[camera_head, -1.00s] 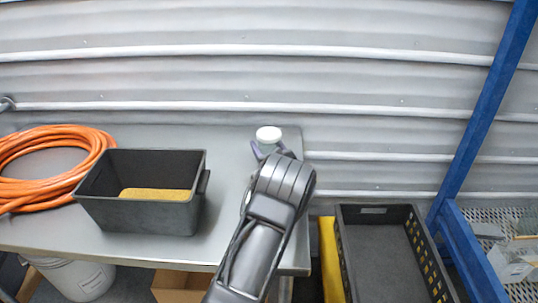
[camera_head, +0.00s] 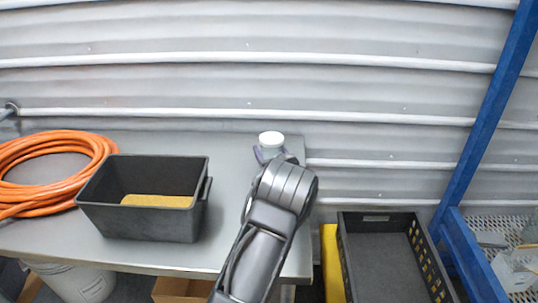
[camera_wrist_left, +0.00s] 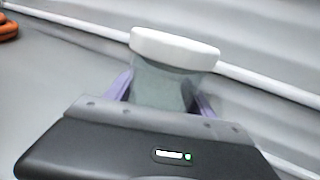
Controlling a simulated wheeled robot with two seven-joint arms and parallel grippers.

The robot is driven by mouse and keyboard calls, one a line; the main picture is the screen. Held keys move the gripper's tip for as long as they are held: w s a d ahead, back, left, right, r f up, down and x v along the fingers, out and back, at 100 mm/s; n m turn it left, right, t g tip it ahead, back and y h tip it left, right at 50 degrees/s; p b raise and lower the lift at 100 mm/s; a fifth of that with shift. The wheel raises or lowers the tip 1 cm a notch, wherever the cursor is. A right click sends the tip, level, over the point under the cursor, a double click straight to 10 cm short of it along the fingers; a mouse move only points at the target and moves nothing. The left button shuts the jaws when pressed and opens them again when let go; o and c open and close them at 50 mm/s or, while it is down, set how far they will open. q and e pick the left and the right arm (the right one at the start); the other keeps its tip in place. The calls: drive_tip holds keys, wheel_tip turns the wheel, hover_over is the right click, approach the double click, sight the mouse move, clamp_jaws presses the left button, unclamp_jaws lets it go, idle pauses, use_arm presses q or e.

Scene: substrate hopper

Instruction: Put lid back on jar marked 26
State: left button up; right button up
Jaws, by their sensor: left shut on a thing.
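A jar (camera_wrist_left: 160,85) with a clear grey-green body and a white lid (camera_wrist_left: 175,48) on its top stands upright near the back right of the table. In the head view the white lid (camera_head: 271,139) shows just beyond my arm, which hides most of the jar. My left gripper (camera_wrist_left: 163,97) is shut on the jar body, with a purple finger on each side below the lid. No number is readable on the jar. My right gripper is not in view.
A dark bin (camera_head: 140,222) with a yellow sponge-like block (camera_head: 157,201) stands on the table (camera_head: 235,190), left of my arm. An orange hose coil (camera_head: 40,205) lies farther left. A black crate (camera_head: 380,255) and blue frame (camera_head: 480,130) are at right.

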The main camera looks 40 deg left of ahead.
sight(268, 132)
use_arm(q)
wheel_tip(268, 132, up, 9)
drive_tip(key=shift+r+b, duration=0.1)
drive_tip(key=shift+b, duration=0.55)
drive_tip(key=o, duration=1)
clamp_jaws()
